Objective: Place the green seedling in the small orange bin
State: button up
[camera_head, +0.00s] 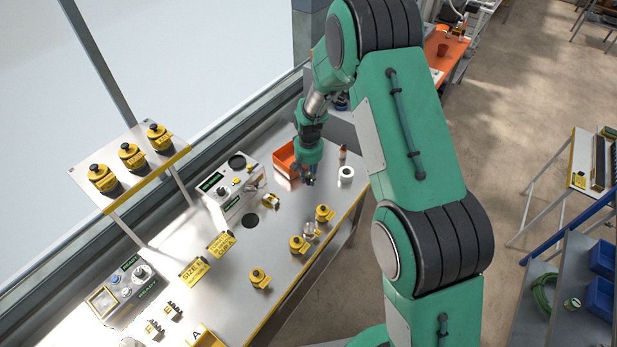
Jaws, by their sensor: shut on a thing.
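The small orange bin (284,154) stands on the grey bench, partly hidden behind my gripper and wrist. My gripper (309,182) points down just in front and to the right of the bin, over the bench. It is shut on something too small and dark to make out. I cannot clearly see a green seedling anywhere in view; the fingers may hide it.
A white roll (346,174) and a small orange-and-dark bottle (342,153) stand right of my gripper. A grey control box (231,187) stands to its left. Several yellow-and-black knobbed pieces (298,245) stand nearer the front. The yellow bench edge (318,258) runs along the right.

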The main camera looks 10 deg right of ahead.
jog(key=shift+w, duration=0.15)
jog(key=w+a+f+b, duration=0.2)
jog(key=w+a+b, duration=0.1)
jog(key=w+b, duration=0.6)
jog(key=r+b, duration=0.2)
jog(key=b, duration=0.5)
send_over(289, 165)
jog(key=shift+f, duration=0.15)
jog(key=shift+f+b, duration=0.3)
jog(key=shift+f, duration=2.85)
jog(key=shift+f+b, duration=0.35)
jog(key=shift+f, duration=1.5)
